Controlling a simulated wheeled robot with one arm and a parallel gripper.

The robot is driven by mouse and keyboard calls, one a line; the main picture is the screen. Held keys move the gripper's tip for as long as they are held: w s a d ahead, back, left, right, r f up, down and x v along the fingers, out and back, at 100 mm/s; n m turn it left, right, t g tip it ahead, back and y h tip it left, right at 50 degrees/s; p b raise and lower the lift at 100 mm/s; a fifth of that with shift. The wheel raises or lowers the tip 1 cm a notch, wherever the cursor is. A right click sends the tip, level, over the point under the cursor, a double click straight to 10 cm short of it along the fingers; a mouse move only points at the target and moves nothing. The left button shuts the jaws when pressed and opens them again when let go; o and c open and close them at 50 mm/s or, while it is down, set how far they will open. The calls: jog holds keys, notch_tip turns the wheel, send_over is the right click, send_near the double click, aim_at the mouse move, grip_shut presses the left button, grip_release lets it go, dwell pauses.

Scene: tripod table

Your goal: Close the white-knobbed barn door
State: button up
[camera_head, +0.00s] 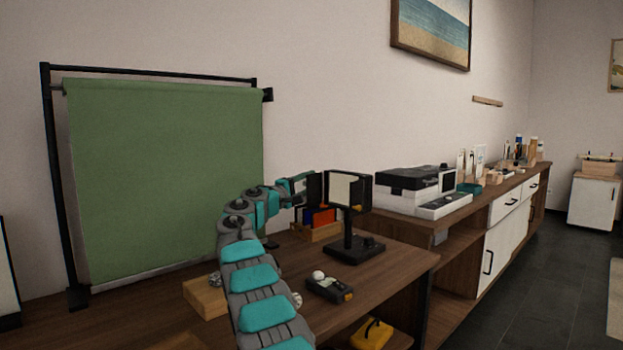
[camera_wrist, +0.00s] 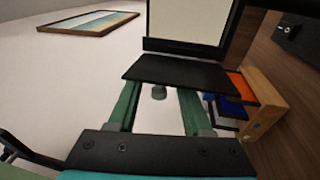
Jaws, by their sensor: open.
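The lamp (camera_head: 341,189) has a pale lit panel and black barn doors, and stands on a black post and base on the wooden table. In the wrist view its panel (camera_wrist: 186,22) is at the top, with a black barn door (camera_wrist: 172,72) sticking out from its near edge toward me. A small greyish-white knob (camera_wrist: 159,91) shows just below that flap. My gripper (camera_wrist: 159,100) is open, with one green finger on each side of the knob. The flap hides the fingertips, so contact cannot be told. In the head view my gripper (camera_head: 303,187) is at the lamp's left side.
A wooden holder (camera_head: 318,232) with orange and blue cards stands behind the lamp. A small dark device (camera_head: 329,289) with a white ball and a wooden block (camera_head: 205,297) lie in front. A green backdrop (camera_head: 165,175) stands left, and a white machine (camera_head: 420,192) right.

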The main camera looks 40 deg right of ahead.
jog(key=shift+w+d+r, duration=0.1)
jog(key=shift+d, duration=0.55)
jog(key=shift+c, duration=0.4)
grip_shut()
dwell(0.7)
